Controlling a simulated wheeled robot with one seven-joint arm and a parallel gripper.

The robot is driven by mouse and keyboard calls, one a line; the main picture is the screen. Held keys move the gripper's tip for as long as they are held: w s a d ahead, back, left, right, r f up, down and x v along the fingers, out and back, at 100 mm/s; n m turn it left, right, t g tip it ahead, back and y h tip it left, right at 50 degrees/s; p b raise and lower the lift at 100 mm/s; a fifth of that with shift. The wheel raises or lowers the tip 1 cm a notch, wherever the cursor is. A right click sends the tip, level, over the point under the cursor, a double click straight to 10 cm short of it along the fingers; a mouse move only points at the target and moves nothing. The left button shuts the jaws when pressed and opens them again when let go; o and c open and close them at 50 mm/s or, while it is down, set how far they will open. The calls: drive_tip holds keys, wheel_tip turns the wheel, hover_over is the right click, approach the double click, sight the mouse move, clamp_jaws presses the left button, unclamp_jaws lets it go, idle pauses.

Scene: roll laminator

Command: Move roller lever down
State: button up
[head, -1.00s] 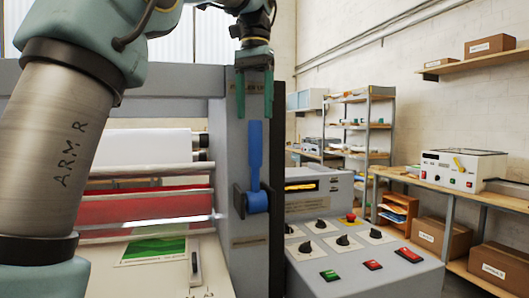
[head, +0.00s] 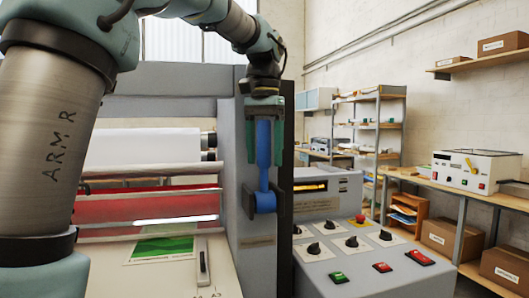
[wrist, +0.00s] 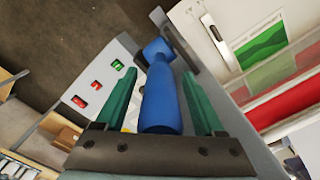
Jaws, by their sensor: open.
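The roller lever (head: 263,150) is a blue handle that stands upright on the laminator's grey side column (head: 240,228), with its round blue hub (head: 265,202) at the lower end. My gripper (head: 264,140) points down over the lever's upper end, its green fingers on either side of the handle. The wrist view shows the blue lever (wrist: 161,100) between the two open fingers (wrist: 160,95), with a visible gap on each side. The fingers are not closed on it.
The control panel (head: 350,262) with knobs, red and green buttons and a red stop button (head: 360,218) lies right of the lever. Red and white rollers (head: 150,207) are to the left. A workbench (head: 460,190) and shelves (head: 370,125) stand behind at right.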

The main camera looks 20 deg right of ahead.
drive_tip(key=shift+c, duration=0.2)
clamp_jaws()
idle(0.4)
idle(0.9)
